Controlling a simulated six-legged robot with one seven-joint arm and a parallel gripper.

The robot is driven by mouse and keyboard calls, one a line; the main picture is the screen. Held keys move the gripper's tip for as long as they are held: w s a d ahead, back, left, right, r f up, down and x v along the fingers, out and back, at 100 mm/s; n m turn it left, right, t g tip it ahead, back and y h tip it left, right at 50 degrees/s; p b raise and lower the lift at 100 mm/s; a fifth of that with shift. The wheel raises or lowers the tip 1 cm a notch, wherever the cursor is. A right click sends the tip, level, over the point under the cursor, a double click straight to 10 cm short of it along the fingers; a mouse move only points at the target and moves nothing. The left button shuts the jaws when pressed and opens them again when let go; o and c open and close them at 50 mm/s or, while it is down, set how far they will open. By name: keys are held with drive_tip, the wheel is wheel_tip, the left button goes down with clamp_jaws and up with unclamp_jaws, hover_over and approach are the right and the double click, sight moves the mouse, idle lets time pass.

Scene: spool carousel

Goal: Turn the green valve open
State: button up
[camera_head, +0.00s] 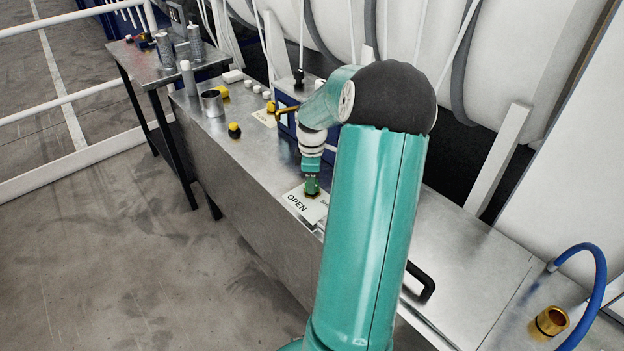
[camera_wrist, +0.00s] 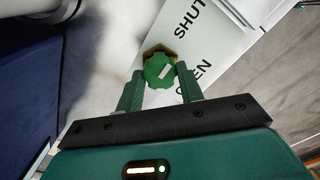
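The green valve (camera_wrist: 159,69) is a small lobed knob with a white mark, on a brass-coloured base. It sits beside a white plate (camera_wrist: 222,38) lettered SHUT and OPEN. The white mark slants toward the plate, between the two words. My gripper (camera_wrist: 160,72) has one finger on each side of the knob, and both fingertips appear to touch it. In the head view my gripper (camera_head: 312,180) points down over the valve (camera_head: 312,189), and the OPEN lettering shows to its left. My arm hides part of the plate there.
The metal bench (camera_head: 440,268) carries a yellow-and-black knob (camera_head: 234,130), a metal cup (camera_head: 212,103) and a blue box (camera_head: 285,118) near the valve. A black handle (camera_head: 421,283), brass fitting (camera_head: 551,320) and blue hose (camera_head: 600,275) are at right.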

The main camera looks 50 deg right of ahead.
drive_tip(key=shift+m, duration=0.4)
drive_tip(key=m, duration=0.3)
drive_tip(key=shift+m, duration=0.4)
drive_tip(key=m, duration=0.4)
drive_tip(key=shift+m, duration=0.3)
drive_tip(key=m, duration=0.8)
drive_tip(key=shift+m, duration=0.3)
drive_tip(key=o, duration=1)
drive_tip(key=shift+r, duration=0.1)
